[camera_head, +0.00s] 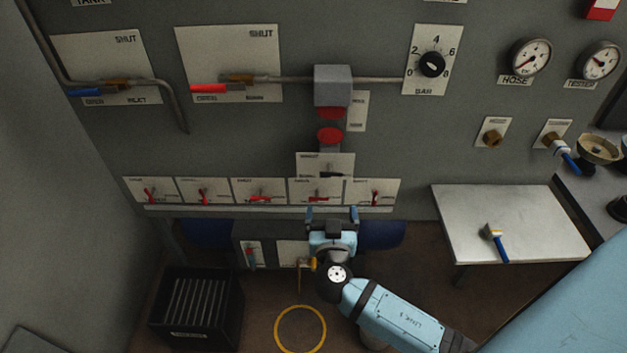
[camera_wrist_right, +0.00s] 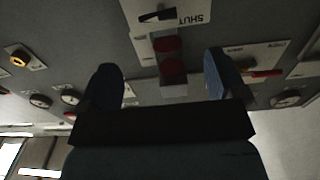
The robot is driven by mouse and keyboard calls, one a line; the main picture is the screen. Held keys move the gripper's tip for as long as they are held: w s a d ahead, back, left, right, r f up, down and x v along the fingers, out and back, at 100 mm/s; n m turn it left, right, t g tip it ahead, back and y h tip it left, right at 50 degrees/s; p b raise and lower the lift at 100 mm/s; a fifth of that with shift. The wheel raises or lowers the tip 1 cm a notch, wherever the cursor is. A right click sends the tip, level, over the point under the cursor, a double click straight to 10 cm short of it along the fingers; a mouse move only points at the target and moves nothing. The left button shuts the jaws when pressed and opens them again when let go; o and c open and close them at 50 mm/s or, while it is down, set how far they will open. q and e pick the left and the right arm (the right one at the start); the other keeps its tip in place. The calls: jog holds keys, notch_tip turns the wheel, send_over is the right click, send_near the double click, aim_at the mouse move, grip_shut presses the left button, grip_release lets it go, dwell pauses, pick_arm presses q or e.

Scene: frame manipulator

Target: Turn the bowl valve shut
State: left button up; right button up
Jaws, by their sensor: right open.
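A small white valve plate (camera_head: 318,161) with a dark lever (camera_head: 333,175) sits directly below a grey fitting with two red rounds (camera_head: 330,135). It seems to be the bowl valve, but its label is too small to read. The lever lies roughly sideways. In the right wrist view, a plate marked SHUT with a black lever (camera_wrist_right: 158,15) is at the top. My right gripper (camera_head: 332,212) is open and empty, below the plate and apart from the lever. Its two fingers also show in the wrist view (camera_wrist_right: 160,75). My left gripper is not in view.
A row of small plates with red levers (camera_head: 260,190) runs above a ledge (camera_head: 270,208) beside my right gripper. Larger SHUT plates have a blue lever (camera_head: 85,92) and a red lever (camera_head: 208,88). A metal table (camera_head: 510,215) stands right; a black crate (camera_head: 197,305) stands lower left.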

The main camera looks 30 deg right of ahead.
aim_at(330, 175)
jog(key=p+x, duration=0.2)
jog(key=x, duration=0.9)
jog(key=shift+w+d+r, duration=0.1)
jog(key=shift+w, duration=0.1)
jog(key=shift+x, duration=0.8)
jog(key=c, duration=0.9)
